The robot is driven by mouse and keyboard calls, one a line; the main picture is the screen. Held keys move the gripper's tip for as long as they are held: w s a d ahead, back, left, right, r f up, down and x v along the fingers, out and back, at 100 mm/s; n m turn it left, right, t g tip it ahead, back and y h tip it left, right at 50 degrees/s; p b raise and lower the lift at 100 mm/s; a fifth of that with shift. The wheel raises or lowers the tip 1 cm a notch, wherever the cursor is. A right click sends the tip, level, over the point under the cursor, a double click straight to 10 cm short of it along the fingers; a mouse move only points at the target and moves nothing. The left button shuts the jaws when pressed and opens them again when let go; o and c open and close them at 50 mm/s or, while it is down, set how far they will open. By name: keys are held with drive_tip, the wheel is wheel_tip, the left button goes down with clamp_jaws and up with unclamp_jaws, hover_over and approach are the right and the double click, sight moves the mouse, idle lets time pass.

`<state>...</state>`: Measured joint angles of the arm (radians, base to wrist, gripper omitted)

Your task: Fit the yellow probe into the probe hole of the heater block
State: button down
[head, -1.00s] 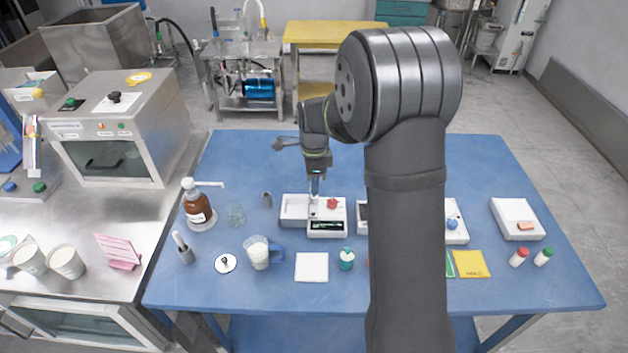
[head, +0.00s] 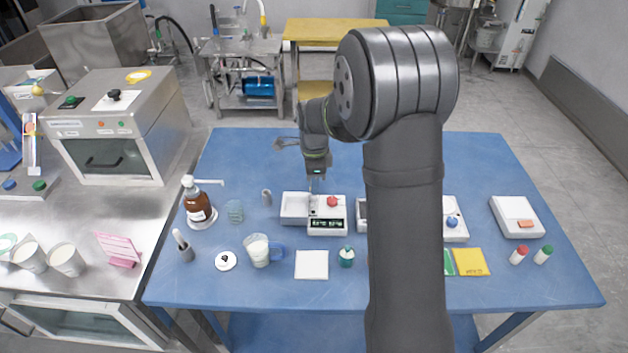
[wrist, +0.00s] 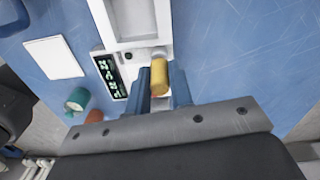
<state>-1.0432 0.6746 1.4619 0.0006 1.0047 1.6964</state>
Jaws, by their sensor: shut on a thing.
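The yellow probe (wrist: 159,75) shows in the wrist view between the two blue fingers of my gripper (wrist: 162,85), which is shut on it. My gripper (head: 314,186) hangs over the white heater block (head: 293,211) in the head view, where I cannot make out the probe. The block also shows in the wrist view (wrist: 163,28), with a recessed tray and a lit display. A small dark round spot lies between the display and the probe; I cannot tell if it is the hole. The probe's far end is at the block's edge; whether it is in a hole is unclear.
A red knob (head: 332,201) is on the block's top. A white pad (head: 312,265), a teal-capped jar (head: 346,257) and a mug (head: 258,251) stand in front. A small grey cylinder (head: 267,197) is to the left. My arm hides part of another white device (head: 455,229).

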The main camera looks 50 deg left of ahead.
drive_tip(key=c, duration=0.6)
unclamp_jaws()
drive_tip(key=shift+c, duration=0.2)
drive_tip(key=shift+r, duration=0.1)
drive_tip(key=shift+r, duration=3.4)
drive_tip(key=shift+f, duration=0.1)
drive_tip(key=shift+f, duration=3.4)
